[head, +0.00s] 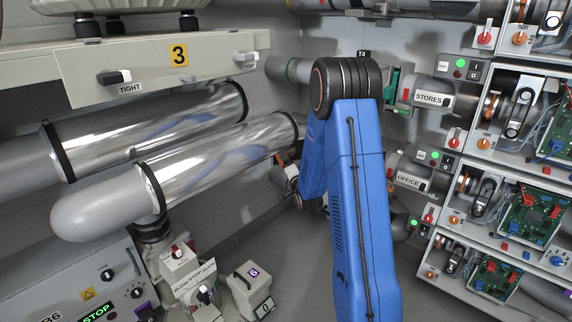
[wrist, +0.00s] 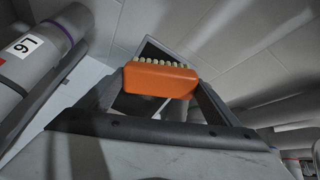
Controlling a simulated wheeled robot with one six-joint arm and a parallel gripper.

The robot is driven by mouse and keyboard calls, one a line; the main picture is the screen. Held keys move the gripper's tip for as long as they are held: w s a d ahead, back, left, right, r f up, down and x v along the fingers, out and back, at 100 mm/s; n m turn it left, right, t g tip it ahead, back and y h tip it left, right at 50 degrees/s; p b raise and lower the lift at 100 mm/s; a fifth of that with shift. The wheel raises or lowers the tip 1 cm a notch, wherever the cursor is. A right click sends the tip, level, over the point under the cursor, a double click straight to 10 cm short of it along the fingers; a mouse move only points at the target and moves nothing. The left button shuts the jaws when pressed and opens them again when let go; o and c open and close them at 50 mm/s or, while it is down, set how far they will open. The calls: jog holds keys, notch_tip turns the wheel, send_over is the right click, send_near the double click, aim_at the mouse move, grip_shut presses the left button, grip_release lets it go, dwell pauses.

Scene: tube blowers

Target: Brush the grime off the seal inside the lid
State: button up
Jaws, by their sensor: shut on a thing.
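My gripper (wrist: 160,86) is shut on an orange brush (wrist: 160,81) in the wrist view. A row of pale bristles stands on the brush's far edge, pointing away from my gripper. A dark-edged shape (wrist: 150,47) shows just behind the bristles; I cannot tell whether it is part of a lid. The bristles look apart from any wall, but the depth is unclear. In the head view my blue arm hides much of the middle, and the gripper's end is low beside it, too small to read. I cannot make out the lid or its seal in either view.
Shelves with green circuit boards (head: 533,213) and tubes labelled STORES (head: 429,99) and OFFICE (head: 408,180) stand at the right. A grey numbered pipe (wrist: 45,45) runs close by at the left.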

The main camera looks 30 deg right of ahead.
jog(key=shift+x, duration=0.95)
dwell(0.6)
jog(key=shift+s+d, duration=0.15)
jog(key=shift+d, duration=1.65)
jog(key=shift+s+d, duration=0.15)
jog(key=shift+d, duration=1.65)
jog(key=shift+s+d, duration=0.15)
jog(key=shift+d, duration=1.6)
jog(key=shift+w, duration=0.1)
jog(key=shift+c, duration=0.4)
jog(key=shift+a, duration=1.85)
jog(key=shift+w+a, duration=0.25)
jog(key=shift+a, duration=1.55)
jog(key=shift+w+a, duration=0.2)
jog(key=shift+a, duration=1.65)
jog(key=shift+w+r, duration=0.1)
jog(key=shift+r, duration=0.5)
jog(key=shift+s+d, duration=0.2)
jog(key=shift+d, duration=1.65)
jog(key=shift+s+d, duration=0.15)
jog(key=shift+d, duration=1.7)
jog(key=shift+s+d, duration=0.2)
jog(key=shift+d, duration=1.6)
